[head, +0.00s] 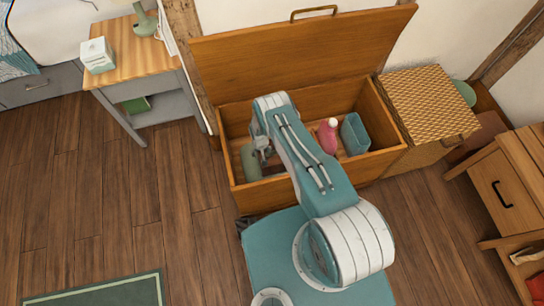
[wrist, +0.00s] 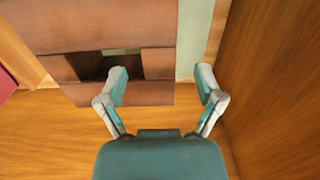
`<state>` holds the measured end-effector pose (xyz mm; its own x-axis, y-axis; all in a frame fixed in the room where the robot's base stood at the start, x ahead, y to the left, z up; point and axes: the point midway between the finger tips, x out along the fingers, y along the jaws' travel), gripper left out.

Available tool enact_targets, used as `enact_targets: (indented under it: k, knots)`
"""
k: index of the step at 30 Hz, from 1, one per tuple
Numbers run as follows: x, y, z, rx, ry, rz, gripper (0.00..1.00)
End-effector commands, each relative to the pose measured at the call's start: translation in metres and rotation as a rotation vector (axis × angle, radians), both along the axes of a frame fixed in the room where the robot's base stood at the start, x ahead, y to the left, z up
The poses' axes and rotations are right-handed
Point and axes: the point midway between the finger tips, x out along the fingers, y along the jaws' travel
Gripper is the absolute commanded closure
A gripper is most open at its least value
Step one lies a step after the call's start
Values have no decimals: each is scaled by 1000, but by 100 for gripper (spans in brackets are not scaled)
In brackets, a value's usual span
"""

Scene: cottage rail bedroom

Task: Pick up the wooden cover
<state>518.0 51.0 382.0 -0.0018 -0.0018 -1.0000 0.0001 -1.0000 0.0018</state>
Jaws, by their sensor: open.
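The wooden cover (wrist: 105,20) is a brown slatted piece with a dark rectangular opening, lying inside the open wooden chest (head: 292,205). In the head view my arm hides most or all of it. My gripper (wrist: 162,85) is open and points down into the chest; it also shows in the head view (head: 262,148). In the wrist view the left fingertip lies over the cover's dark opening, and the right fingertip lies past the cover's right edge. The cover's edge runs between the fingers, with nothing gripped. I cannot tell whether the fingers touch it.
A green item (head: 250,162) is at the chest's left; a pink bottle (head: 328,137) and teal bin (head: 354,134) stand right. The raised lid (head: 300,55) stands behind. A woven box (head: 430,105) is right, and a side table (head: 140,55) left.

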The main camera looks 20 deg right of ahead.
Motion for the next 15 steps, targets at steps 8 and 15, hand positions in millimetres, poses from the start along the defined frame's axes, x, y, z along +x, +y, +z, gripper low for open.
enact_targets:
  k: [8, 15]
  knots:
    - [0, 1, -25, 1, -1, 0, 15]
    - [1, 1, -25, 1, -1, 0, 15]
